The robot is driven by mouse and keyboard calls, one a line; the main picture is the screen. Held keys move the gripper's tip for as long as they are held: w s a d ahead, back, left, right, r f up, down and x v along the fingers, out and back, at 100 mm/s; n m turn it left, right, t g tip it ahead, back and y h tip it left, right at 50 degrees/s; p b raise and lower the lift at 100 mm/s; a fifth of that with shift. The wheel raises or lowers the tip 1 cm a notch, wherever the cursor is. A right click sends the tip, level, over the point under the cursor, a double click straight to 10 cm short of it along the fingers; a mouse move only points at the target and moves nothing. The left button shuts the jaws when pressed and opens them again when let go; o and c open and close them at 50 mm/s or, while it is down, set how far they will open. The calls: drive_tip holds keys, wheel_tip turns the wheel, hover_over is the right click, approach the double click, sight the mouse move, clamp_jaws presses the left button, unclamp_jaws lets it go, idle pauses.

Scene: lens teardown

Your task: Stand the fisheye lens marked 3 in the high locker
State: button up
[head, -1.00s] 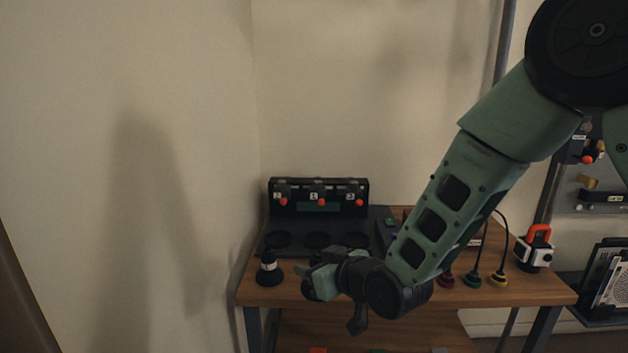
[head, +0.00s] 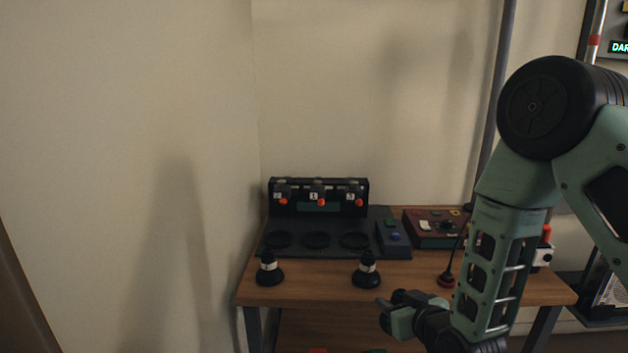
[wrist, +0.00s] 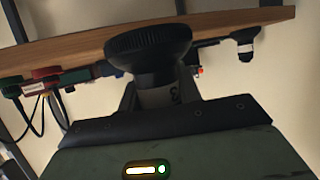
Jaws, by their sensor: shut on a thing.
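My gripper (wrist: 158,92) is shut on a dark lens (wrist: 150,45) with a pale band, in the wrist view. A figure that looks like a 3 shows on the band between the fingers. The lens's wide ribbed end points away from the palm. In the head view my gripper (head: 388,312) is in front of the bench's front edge; the held lens is hard to make out there. No locker can be clearly recognised in either view.
Two other dark lenses, left (head: 268,271) and middle (head: 366,271), stand on the wooden bench (head: 320,292). A black rack (head: 318,210) with round recesses is behind them. A red box (head: 430,228) is to its right. A lit display (head: 620,47) is at the upper right.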

drive_tip(key=d+f+m+h, duration=0.2)
drive_tip(key=d+f, duration=0.2)
drive_tip(key=d, duration=0.4)
drive_tip(key=d+f+m+h, duration=0.1)
drive_tip(key=d+f+h, duration=0.1)
drive_tip(key=d+f, duration=0.2)
drive_tip(key=d, duration=0.3)
drive_tip(key=shift+s+d+f+m+t, duration=0.15)
drive_tip(key=shift+d+f+m+t, duration=0.05)
drive_tip(key=shift+d+m+t, duration=0.2)
